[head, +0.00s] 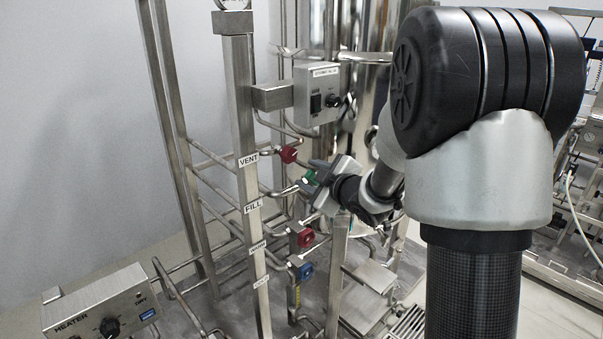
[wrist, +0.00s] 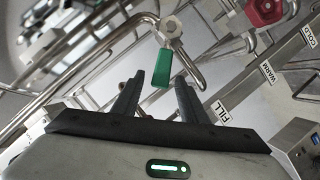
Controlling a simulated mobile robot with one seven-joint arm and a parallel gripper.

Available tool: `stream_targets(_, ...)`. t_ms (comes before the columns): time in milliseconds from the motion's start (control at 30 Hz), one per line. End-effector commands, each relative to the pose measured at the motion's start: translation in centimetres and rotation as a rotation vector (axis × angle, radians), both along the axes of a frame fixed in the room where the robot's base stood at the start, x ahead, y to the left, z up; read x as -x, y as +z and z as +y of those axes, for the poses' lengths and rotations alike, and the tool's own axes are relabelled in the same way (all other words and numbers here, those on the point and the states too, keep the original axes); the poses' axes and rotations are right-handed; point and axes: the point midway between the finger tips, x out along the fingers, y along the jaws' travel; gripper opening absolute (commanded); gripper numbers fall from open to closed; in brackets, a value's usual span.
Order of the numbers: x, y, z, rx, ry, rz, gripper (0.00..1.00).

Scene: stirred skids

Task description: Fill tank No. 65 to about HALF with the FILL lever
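The green FILL lever (wrist: 162,69) hangs from its valve on a steel pipe in the wrist view, with the FILL label (wrist: 220,111) to its lower right. My gripper (wrist: 160,80) is open, with one finger on each side of the lever's lower end; gaps show on both sides. In the head view, my gripper (head: 311,179) is at the valve by the post's FILL label (head: 252,206), and only a bit of green shows there. A shiny steel tank (head: 362,85) stands behind, partly hidden by my arm. I cannot read its number or see its level.
A red lever (head: 289,154) sits above by the VENT label (head: 248,160). Another red lever (head: 305,238) and a blue lever (head: 306,271) sit below. A switch box (head: 317,93) is above, a heater box (head: 100,308) at lower left. Pipes crowd around my gripper.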

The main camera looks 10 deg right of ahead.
Motion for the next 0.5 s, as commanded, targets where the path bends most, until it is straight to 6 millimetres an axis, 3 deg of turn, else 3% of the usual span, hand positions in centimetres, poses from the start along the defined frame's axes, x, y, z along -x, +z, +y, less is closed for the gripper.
stream_targets(200, -3.2, -1.0, 1.1, 0.000, 0.001, 0.000, 0.39)
stream_targets(500, -4.4, -1.3, 1.4, 0.000, 0.000, 0.000, 0.39)
